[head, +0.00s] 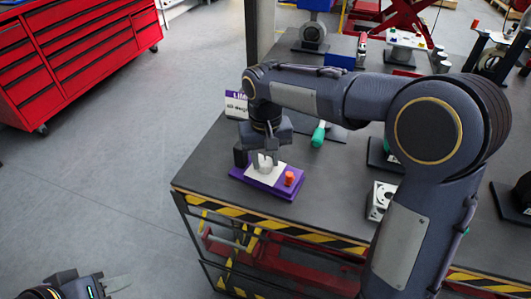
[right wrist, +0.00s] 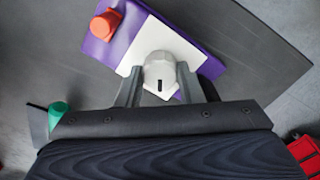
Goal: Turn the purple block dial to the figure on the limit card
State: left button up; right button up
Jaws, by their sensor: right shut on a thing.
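The purple block (head: 276,189) lies near the table's front left corner. It has a white top plate (head: 259,173), a pale faceted dial knob (right wrist: 160,73) with a dark mark, and an orange knob (head: 289,178) beside the dial. My right gripper (head: 265,160) is shut on the dial, with one finger on each side of it in the right wrist view. The limit card (head: 236,104), white and purple, stands behind the block; my arm partly hides it and its figure is too small to read surely. My left gripper (head: 115,284) is at the lower left, away from the table.
The dark table (head: 215,165) has a striped front edge. A red drawer cabinet (head: 75,55) stands at the back left.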

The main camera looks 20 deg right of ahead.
aim_at(265, 161)
jog(key=m, duration=0.2)
jog(key=shift+m+p, duration=0.35)
jog(key=shift+m, duration=0.05)
jog(key=o, duration=1)
jog(key=shift+c, duration=0.2)
notch_tip(265, 161, up, 8)
jog(key=shift+f+p, duration=0.1)
jog(key=shift+p, duration=0.2)
